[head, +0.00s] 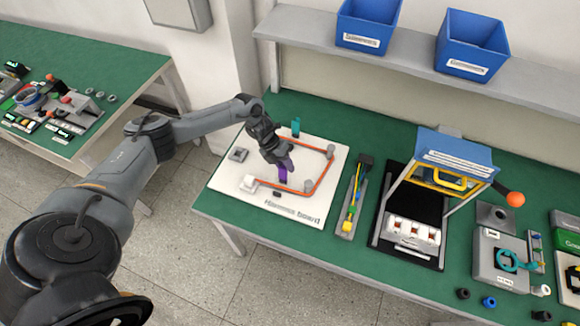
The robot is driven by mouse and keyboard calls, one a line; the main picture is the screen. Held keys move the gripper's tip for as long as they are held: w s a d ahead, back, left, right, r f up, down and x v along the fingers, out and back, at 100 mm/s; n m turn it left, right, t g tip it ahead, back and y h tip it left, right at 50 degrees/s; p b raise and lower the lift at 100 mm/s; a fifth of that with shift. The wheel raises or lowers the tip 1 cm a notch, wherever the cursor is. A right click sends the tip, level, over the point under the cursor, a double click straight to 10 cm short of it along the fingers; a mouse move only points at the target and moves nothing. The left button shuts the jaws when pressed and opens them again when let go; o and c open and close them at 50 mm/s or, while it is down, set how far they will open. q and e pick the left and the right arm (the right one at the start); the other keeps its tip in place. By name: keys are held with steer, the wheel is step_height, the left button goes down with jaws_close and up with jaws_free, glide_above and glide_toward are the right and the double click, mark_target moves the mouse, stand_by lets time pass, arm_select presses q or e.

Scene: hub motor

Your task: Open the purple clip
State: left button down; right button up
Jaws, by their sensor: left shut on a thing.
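The purple clip (283,174) stands on the white harness board (235,205), near its middle. My left gripper (287,163) comes down over the board from the upper left and is shut on the purple clip at its top. Whether the clip's jaws are open or shut is too small to tell. An orange-red cable (318,148) runs in a loop around the board past grey posts. A teal clip (296,127) stands at the board's back edge, behind my gripper. My right gripper is not in view.
A tray with yellow and black cables (351,200) lies right of the board. A press-like fixture with a blue top (455,155) and orange knob (515,199) stands further right. Blue bins (470,45) sit on a shelf above. Bare green table (385,120) shows behind the tray.

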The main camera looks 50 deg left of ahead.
arm_select(q)
steer(key=c, duration=1)
jaws_free()
steer(key=v, duration=1)
steer(key=shift+a+r, duration=0.2)
steer(key=shift+r, duration=0.1)
steer(key=shift+s, duration=0.1)
steer(key=shift+a, duration=0.1)
